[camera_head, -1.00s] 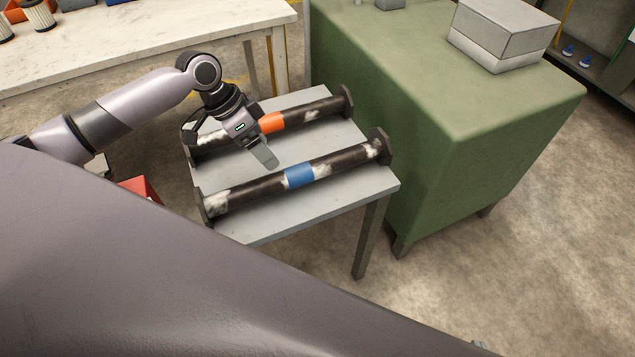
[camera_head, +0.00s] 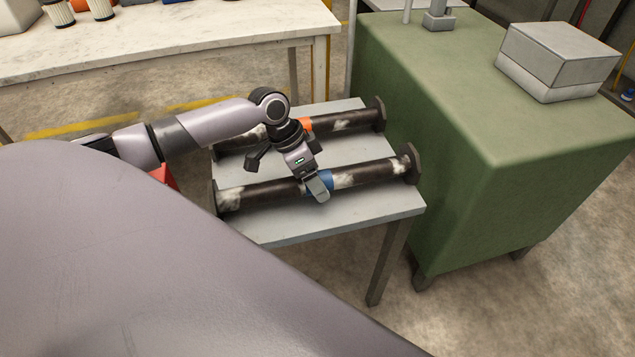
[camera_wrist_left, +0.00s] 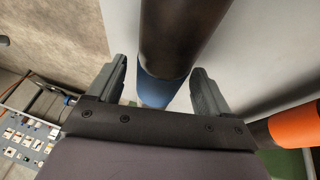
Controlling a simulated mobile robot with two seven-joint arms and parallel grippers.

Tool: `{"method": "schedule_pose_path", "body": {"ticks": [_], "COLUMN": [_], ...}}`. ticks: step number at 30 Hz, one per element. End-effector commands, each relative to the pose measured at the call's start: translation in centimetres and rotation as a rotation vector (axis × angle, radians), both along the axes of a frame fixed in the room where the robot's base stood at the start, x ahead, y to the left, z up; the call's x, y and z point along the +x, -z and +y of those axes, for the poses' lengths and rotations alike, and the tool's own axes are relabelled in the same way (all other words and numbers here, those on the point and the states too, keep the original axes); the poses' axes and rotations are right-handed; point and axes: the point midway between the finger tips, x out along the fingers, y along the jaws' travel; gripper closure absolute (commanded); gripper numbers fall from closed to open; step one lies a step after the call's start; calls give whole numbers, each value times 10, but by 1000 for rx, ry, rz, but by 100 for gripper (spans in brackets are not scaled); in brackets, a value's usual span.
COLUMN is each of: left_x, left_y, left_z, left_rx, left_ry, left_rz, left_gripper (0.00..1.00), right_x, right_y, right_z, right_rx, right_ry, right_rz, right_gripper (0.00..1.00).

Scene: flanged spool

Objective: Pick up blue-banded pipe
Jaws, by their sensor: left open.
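The blue-banded pipe (camera_head: 270,192) is dark with pale worn patches and an end flange at each end. It lies on the small grey table along its near side. My left gripper (camera_head: 318,190) is at its blue band, partly covering the band in the head view. In the left wrist view the gripper (camera_wrist_left: 160,88) is open, with one finger on each side of the blue band (camera_wrist_left: 160,90) and a gap visible beside the pipe. The orange-banded pipe (camera_head: 345,126) lies behind, roughly parallel. My right gripper is not in view.
The small grey table (camera_head: 300,228) carries both pipes. A green cabinet (camera_head: 490,170) stands close on the right with a grey box (camera_head: 560,55) on top. A white workbench (camera_head: 200,40) is behind at the left. A red object (camera_head: 163,175) is left of the table.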

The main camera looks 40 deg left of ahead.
Motion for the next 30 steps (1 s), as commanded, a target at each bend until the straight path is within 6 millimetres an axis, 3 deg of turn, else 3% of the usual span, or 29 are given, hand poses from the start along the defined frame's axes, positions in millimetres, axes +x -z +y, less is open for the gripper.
{"method": "schedule_pose_path", "body": {"ticks": [3,9,11,15,17,30], "left_x": [2,3,3,3,3,5], "left_y": [12,12,12,12,12,0], "left_z": [-5,-5,-5,-5,-5,-5], "left_rx": [1,2,2,1,1,-4], "left_ry": [1,0,0,0,0,0], "left_rz": [-1,-1,-1,-2,-2,-13], "left_gripper": [20,20,36,82,100,100], "right_x": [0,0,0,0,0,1], "right_y": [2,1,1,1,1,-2], "right_z": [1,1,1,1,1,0], "right_rx": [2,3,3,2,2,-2], "right_ry": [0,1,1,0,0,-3], "right_rz": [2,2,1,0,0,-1], "right_gripper": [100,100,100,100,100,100]}}
